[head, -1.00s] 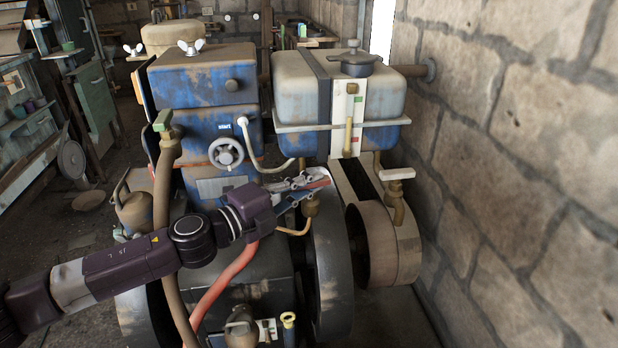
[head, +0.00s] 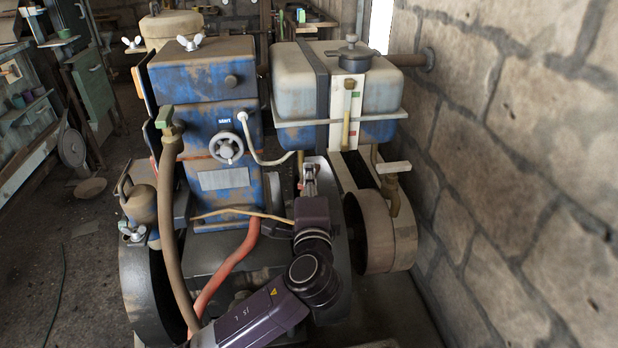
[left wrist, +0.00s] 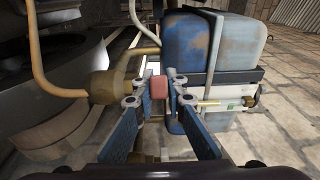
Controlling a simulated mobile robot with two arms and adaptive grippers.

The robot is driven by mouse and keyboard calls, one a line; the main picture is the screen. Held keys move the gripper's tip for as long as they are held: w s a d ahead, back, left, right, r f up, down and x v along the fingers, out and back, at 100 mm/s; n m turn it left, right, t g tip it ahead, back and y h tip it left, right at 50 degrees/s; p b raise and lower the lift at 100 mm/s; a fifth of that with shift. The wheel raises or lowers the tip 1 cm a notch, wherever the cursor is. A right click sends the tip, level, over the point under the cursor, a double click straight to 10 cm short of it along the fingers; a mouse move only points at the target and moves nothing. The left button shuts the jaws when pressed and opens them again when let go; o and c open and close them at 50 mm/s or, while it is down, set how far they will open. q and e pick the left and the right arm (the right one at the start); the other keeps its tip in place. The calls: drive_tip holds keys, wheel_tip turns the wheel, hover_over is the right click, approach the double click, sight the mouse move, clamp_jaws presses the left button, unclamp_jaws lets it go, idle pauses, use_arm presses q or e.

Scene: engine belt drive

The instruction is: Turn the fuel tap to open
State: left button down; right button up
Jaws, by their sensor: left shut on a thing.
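The fuel tap shows in the left wrist view as a brass body (left wrist: 112,88) on a curved copper pipe, with a small red handle (left wrist: 158,86). My left gripper (left wrist: 159,94) has its fingers on both sides of the red handle and is shut on it. In the head view my left gripper (head: 309,182) is below the fuel tank (head: 298,85), and it and my arm hide the tap. The tank also shows in the left wrist view (left wrist: 190,55). My right gripper is in neither view.
The blue engine block (head: 206,80) with its handwheel (head: 226,147) stands left of the gripper. A white-handled tap (head: 393,168) and a wide pulley (head: 383,232) are to the right. A stone wall (head: 510,150) closes the right side.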

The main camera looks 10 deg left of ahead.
use_arm(q)
drive_tip(key=n+g+y+b, duration=0.2)
drive_tip(key=n+y, duration=0.2)
drive_tip(key=y, duration=0.1)
drive_tip(key=shift+w+r+y, duration=0.1)
drive_tip(key=shift+y, duration=0.2)
drive_tip(key=shift+r+n+g+y, duration=0.1)
drive_tip(key=shift+n+g+y, duration=0.2)
drive_tip(key=shift+g+y, duration=0.15)
drive_tip(key=shift+r+y, duration=0.1)
drive_tip(key=shift+y, duration=0.15)
